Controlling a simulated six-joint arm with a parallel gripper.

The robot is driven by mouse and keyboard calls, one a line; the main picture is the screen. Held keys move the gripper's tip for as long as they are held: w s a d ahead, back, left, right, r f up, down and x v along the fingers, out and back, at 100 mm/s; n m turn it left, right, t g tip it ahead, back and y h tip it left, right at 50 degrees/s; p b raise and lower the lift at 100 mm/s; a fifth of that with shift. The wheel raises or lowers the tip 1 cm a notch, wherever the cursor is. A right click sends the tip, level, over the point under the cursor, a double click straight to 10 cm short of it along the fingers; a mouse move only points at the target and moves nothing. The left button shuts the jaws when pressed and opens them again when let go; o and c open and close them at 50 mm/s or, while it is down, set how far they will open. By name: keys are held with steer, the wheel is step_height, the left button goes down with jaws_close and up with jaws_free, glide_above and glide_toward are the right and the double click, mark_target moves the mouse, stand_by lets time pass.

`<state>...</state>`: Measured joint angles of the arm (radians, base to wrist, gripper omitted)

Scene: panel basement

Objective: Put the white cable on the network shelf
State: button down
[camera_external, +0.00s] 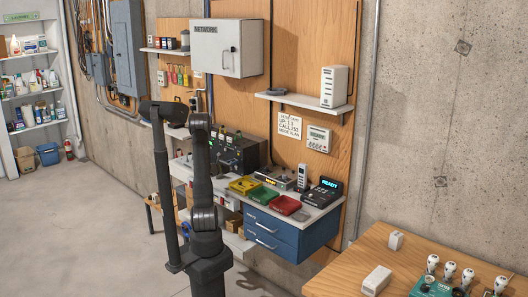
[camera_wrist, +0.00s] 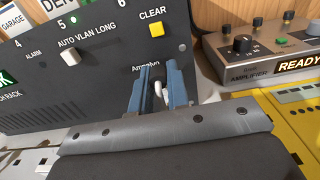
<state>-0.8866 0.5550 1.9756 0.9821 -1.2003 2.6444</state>
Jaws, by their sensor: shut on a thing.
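My gripper (camera_wrist: 159,88) shows in the wrist view as two blue fingers in front of a dark control panel. They are shut on a small white thing (camera_wrist: 158,89), mostly hidden between them. I cannot tell whether it is the white cable or a switch on the panel. In the external view my arm hides the gripper. No white cable can be clearly made out there. A white wall shelf (camera_external: 300,103) is right of the grey cabinet (camera_external: 229,48) marked NETWORK. It holds a white box (camera_external: 334,87) at its right end and a dark coil at its left.
The dark panel (camera_external: 235,152) stands on the workbench. Yellow (camera_external: 244,185) and red (camera_external: 286,205) trays lie to its right, with an amplifier unit (camera_wrist: 250,55) behind the yellow one. A wooden table (camera_external: 350,262) stands at the front right. The shelf's middle is bare.

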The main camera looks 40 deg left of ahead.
steer(key=shift+f, duration=1.85)
steer(key=shift+f, duration=0.15)
steer(key=c, duration=1.4)
jaws_free()
steer(key=shift+s, duration=0.25)
steer(key=s, duration=1.1)
steer(key=shift+s, duration=0.25)
